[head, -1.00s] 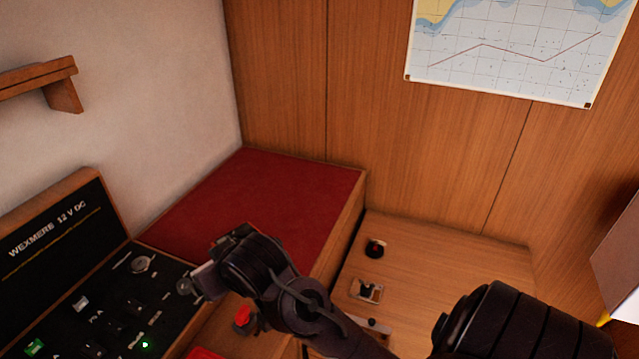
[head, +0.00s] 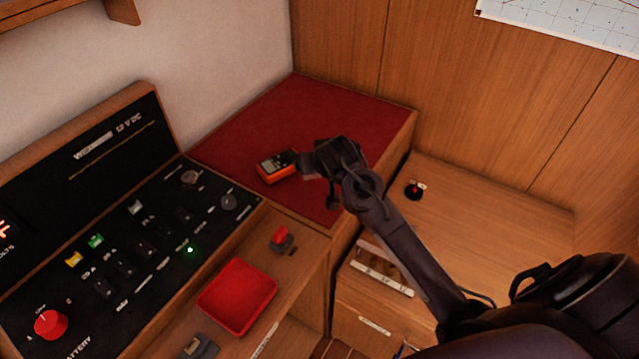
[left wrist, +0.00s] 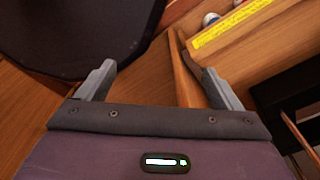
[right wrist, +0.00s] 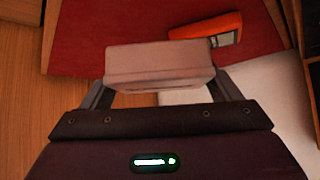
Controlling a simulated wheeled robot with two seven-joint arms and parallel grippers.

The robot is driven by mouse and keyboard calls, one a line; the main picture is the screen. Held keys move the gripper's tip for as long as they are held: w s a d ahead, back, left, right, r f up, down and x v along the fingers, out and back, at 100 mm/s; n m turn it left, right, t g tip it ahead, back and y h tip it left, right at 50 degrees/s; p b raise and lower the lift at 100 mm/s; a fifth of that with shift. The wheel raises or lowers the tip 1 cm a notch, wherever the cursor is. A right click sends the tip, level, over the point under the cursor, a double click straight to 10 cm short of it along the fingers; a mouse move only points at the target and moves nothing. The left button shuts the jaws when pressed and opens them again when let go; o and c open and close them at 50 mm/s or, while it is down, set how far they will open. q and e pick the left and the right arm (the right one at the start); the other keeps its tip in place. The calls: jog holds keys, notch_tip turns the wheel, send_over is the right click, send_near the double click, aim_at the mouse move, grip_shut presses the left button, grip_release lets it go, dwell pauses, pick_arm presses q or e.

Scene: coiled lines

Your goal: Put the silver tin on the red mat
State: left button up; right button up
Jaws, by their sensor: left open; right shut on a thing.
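My right gripper (head: 322,165) is over the front right part of a red-topped ledge (head: 330,105). In the right wrist view the right gripper (right wrist: 160,78) is shut on a pale, silvery, round-edged box that looks like the silver tin (right wrist: 158,62). The tin is not clear in the head view, where the gripper hides it. A small red square with slightly raised edges (head: 238,297), perhaps the red mat, lies bare on the wooden shelf in front of the panel. My left gripper (left wrist: 160,80) is open and empty, seen only in the left wrist view.
An orange meter (head: 276,167) lies on the red ledge top beside my right gripper; it also shows in the right wrist view (right wrist: 215,35). A black switch panel (head: 150,245) stands left. A red-knobbed switch (head: 282,240) sits behind the red square. A wooden counter (head: 480,205) lies right.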

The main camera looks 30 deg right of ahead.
notch_tip(320, 180, down, 8)
jog(key=shift+f+p, duration=0.1)
jog(key=shift+p, duration=0.45)
jog(key=shift+f, duration=0.3)
jog(key=shift+f, duration=0.1)
jog(key=o, duration=0.9)
jog(key=shift+o, duration=0.2)
jog(key=b+v, duration=0.1)
jog(key=v, duration=1.1)
jog(key=shift+b, duration=0.35)
